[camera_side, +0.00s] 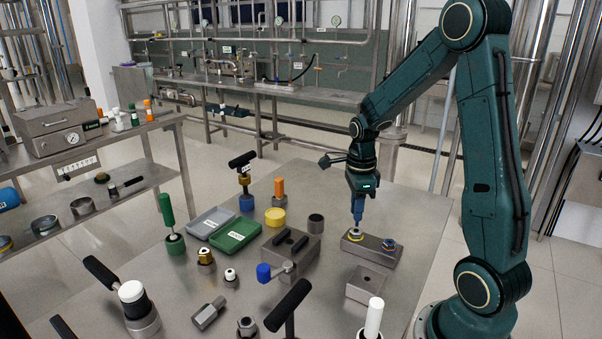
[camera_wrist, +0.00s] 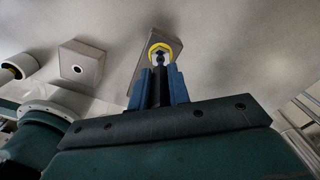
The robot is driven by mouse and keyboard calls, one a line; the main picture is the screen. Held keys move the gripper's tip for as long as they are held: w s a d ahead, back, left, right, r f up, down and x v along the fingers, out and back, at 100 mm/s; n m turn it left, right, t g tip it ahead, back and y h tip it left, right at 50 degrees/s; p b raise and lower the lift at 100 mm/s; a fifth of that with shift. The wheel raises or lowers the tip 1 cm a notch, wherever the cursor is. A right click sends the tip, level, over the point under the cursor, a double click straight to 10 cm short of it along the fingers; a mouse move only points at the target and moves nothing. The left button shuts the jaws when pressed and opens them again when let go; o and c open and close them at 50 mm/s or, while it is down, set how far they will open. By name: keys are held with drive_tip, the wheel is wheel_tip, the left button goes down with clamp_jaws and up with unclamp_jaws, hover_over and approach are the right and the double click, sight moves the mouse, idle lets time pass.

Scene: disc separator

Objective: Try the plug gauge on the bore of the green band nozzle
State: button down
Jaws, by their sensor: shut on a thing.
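My gripper (camera_side: 357,217) points straight down over the grey metal block (camera_side: 371,254) at the right of the table. Its blue fingers are shut on a dark, slim piece (camera_wrist: 158,88), which looks like the plug gauge; the fingers hide most of it. A yellow-ringed nozzle (camera_side: 355,234) sits on the block directly under the fingertips, and its ring (camera_wrist: 153,48) shows just beyond the tips in the wrist view. I cannot tell whether the gauge is in its bore or above it. A blue nozzle (camera_side: 388,245) sits beside it. I cannot make out a green band on either.
A square block with a hole (camera_side: 366,284) stands in front of the nozzle block. To the left are a grey block (camera_side: 291,246) with black bars, a green tray (camera_side: 235,236), a grey tray (camera_side: 209,222) and several handled tools. The table's right edge is clear.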

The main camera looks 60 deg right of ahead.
drive_tip(key=shift+f, duration=0.85)
idle(1.7)
drive_tip(key=shift+r, duration=0.1)
drive_tip(key=shift+r, duration=3.5)
